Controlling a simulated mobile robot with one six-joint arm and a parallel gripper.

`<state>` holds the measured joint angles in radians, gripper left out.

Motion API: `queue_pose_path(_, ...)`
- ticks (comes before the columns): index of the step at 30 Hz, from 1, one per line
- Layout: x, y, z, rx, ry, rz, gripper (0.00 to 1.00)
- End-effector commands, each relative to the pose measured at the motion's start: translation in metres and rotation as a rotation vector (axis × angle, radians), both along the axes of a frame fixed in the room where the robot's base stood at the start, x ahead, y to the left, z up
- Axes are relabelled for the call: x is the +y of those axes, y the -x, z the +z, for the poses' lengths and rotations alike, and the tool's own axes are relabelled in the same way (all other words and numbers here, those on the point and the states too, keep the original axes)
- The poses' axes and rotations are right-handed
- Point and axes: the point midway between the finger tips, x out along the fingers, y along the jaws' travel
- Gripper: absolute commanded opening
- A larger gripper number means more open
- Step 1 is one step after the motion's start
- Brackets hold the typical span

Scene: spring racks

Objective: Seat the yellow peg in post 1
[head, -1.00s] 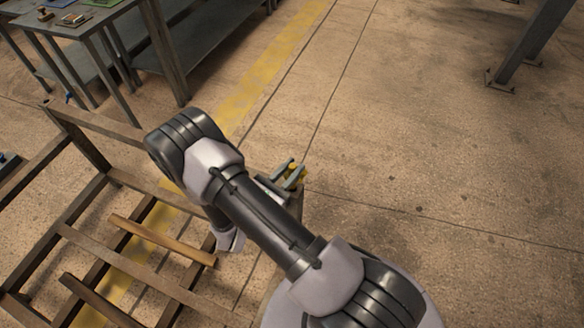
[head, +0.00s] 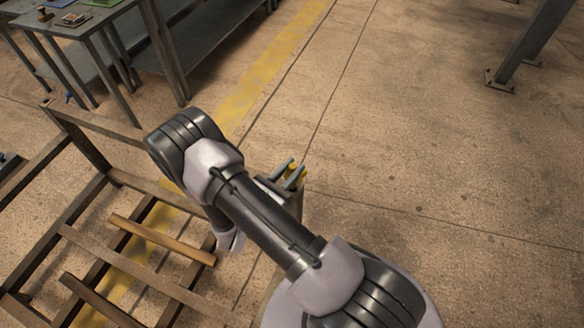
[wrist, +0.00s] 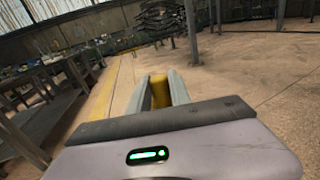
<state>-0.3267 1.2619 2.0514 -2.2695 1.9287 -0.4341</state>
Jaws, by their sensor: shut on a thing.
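My gripper (head: 289,174) is partly hidden behind my own arm in the head view. It is shut on the yellow peg (head: 291,168), of which only small yellow parts show between and beside the fingers. In the wrist view the yellow peg (wrist: 160,92) stands between the two grey fingers of my gripper (wrist: 163,88). The peg is held in the air above open floor. Post 1 cannot be made out in either view.
A wooden slatted frame (head: 85,240) lies at the lower left, close to my arm. A grey workbench (head: 75,32) with small items stands at the upper left. A steel leg (head: 520,50) stands at the upper right. The floor on the right is clear.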

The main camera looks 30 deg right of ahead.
Motion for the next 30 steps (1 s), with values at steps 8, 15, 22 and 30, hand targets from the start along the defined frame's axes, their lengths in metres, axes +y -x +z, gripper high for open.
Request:
queue_pose_path(8,0.0,0.0,-0.005,-0.001,0.001,0.0,0.0)
queue_pose_path(15,0.0,0.0,-0.011,-0.001,0.001,0.0,0.0)
queue_pose_path(22,0.0,0.0,-0.017,-0.001,0.001,-0.001,0.0)
queue_pose_path(30,0.0,0.0,-0.023,0.0,0.001,-0.001,0.0)
